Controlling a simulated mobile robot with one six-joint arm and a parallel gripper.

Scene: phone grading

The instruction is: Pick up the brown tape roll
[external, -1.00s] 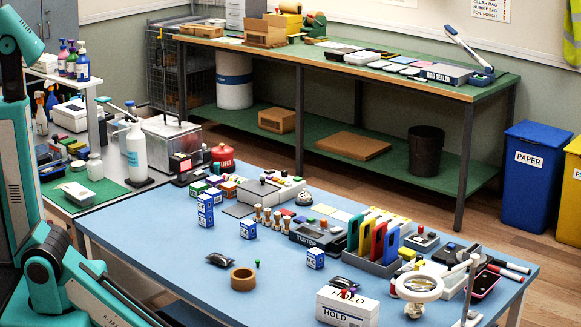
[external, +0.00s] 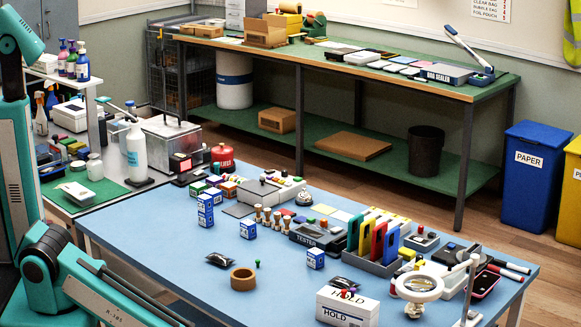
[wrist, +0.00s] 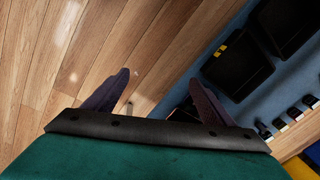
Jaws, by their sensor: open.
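The brown tape roll (external: 243,279) lies flat on the blue table (external: 150,240), near its front edge in the external view. A small green-topped peg (external: 257,264) stands just behind it. In the wrist view my gripper (wrist: 160,82) is open, with two dark fingers apart and nothing between them but wooden floor. My gripper is outside the external view, where only part of my teal arm shows at the lower left. The tape roll is not visible in the wrist view.
Near the roll are a black pouch (external: 219,260), a blue-white box (external: 315,259) and a white HOLD box (external: 347,307). A magnifier (external: 420,283) stands at the right. The wrist view shows dark trays (wrist: 237,66) on a blue surface.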

